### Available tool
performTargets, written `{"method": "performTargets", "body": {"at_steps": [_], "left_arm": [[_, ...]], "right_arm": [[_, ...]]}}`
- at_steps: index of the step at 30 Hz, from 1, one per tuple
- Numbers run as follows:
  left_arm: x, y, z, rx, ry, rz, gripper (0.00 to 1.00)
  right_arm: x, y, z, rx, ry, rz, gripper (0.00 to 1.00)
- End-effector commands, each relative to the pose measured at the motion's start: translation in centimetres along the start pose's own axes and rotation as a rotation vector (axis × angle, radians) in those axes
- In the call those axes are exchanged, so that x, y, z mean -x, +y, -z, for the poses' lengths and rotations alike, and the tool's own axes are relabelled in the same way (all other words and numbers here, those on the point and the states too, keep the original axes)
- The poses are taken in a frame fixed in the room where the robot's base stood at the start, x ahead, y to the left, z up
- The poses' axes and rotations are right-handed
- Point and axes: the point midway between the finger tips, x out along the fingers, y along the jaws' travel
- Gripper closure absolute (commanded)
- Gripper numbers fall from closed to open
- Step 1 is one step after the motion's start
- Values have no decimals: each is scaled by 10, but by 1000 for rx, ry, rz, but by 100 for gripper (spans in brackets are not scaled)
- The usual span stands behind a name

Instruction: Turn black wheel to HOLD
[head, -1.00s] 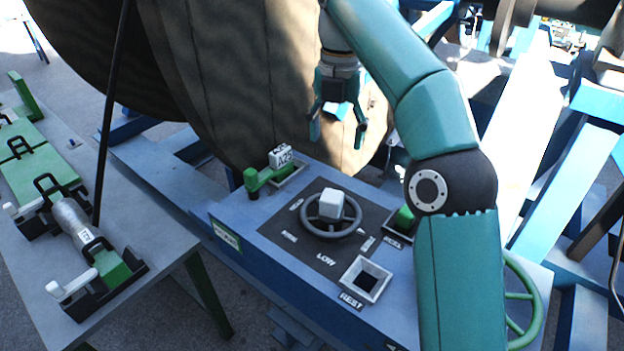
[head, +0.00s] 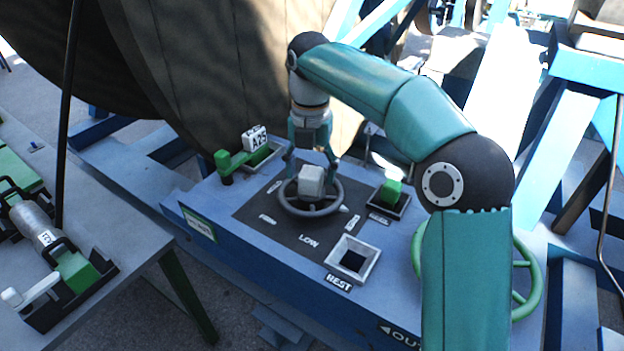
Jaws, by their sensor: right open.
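The black wheel (head: 311,211) lies flat on a dark plate on the blue console (head: 235,256). A white block-shaped cap (head: 312,181) stands at its centre. Small white labels surround the wheel; LOW (head: 309,239) reads at the near side, and the others are too small or angled to read surely. I cannot make out HOLD. My right gripper (head: 311,170) comes down from above at the far side of the wheel, fingers spread either side of the white cap. It is open; whether the fingers touch wheel or cap I cannot tell. My left gripper is out of view.
A green lever with a white A25 block (head: 255,138) stands left of the wheel. A green block in a socket (head: 392,191) stands right. An empty square socket marked REST (head: 352,260) lies in front. A large green handwheel (head: 533,270) is partly behind my arm. The cable reel (head: 200,70) rises behind.

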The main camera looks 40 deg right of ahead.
Motion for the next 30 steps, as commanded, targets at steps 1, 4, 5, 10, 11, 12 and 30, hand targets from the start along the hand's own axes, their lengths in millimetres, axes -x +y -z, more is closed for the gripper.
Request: {"method": "performTargets", "body": {"at_steps": [1,4,5,10,11,12,30], "left_arm": [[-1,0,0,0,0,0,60],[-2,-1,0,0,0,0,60],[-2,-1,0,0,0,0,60],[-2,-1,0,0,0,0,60],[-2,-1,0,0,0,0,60],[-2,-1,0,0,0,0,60],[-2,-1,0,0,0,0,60]], "right_arm": [[-6,-1,0,0,2,1,29],[-11,0,0,0,1,0,29],[-12,0,0,0,1,0,29],[-13,0,0,1,0,-1,29],[-13,0,0,1,0,-1,29],[-13,0,0,1,0,-1,29],[-13,0,0,1,0,-2,100]]}}
